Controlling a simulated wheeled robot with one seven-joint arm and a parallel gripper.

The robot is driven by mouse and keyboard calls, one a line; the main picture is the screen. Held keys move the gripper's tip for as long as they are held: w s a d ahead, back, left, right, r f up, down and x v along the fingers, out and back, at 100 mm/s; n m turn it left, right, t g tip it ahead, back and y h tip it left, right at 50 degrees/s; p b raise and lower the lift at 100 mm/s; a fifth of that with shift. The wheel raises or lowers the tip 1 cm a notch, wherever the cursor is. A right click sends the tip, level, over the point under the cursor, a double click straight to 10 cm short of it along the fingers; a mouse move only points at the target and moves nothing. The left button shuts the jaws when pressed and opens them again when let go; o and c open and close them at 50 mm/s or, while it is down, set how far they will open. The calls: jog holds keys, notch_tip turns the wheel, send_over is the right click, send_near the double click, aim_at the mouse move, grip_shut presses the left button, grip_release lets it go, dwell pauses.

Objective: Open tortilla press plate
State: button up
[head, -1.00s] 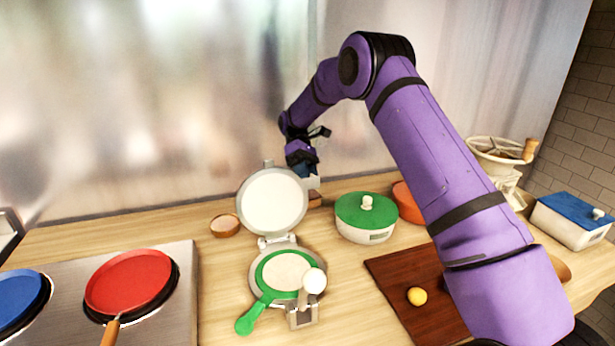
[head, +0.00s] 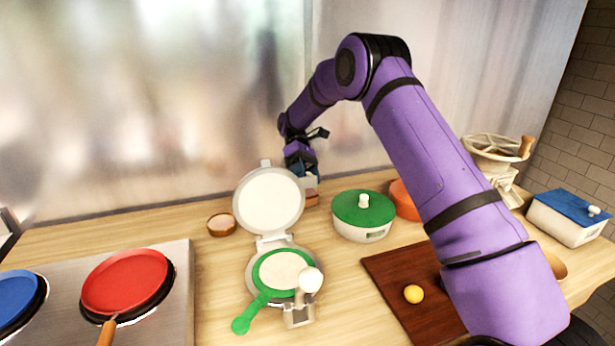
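The tortilla press stands on the counter in the head view. Its round white upper plate (head: 269,201) is raised and leans back on the hinge, facing me. On the lower plate lies a pale round disc (head: 282,268), with a green ring and handle (head: 248,313) around it. A lever with a white knob (head: 310,280) is at the press's front right. My gripper (head: 306,178) is behind and to the right of the raised plate, low near the back of the counter. Its fingertips are small and partly hidden, so I cannot tell whether it touches anything or is open.
A small bowl (head: 222,224) is left of the press. A green-lidded pot (head: 362,212) and an orange bowl (head: 404,199) are at the right. A dark board (head: 391,272) holds a yellow ball (head: 413,293). A red pan (head: 125,281) sits on the stove at the left.

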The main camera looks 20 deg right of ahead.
jog(key=shift+a, duration=0.15)
jog(key=s+r, duration=0.2)
jog(key=s, duration=0.6)
jog(key=s+r, duration=0.3)
jog(key=s, duration=0.5)
jog(key=shift+f, duration=0.1)
dwell(0.3)
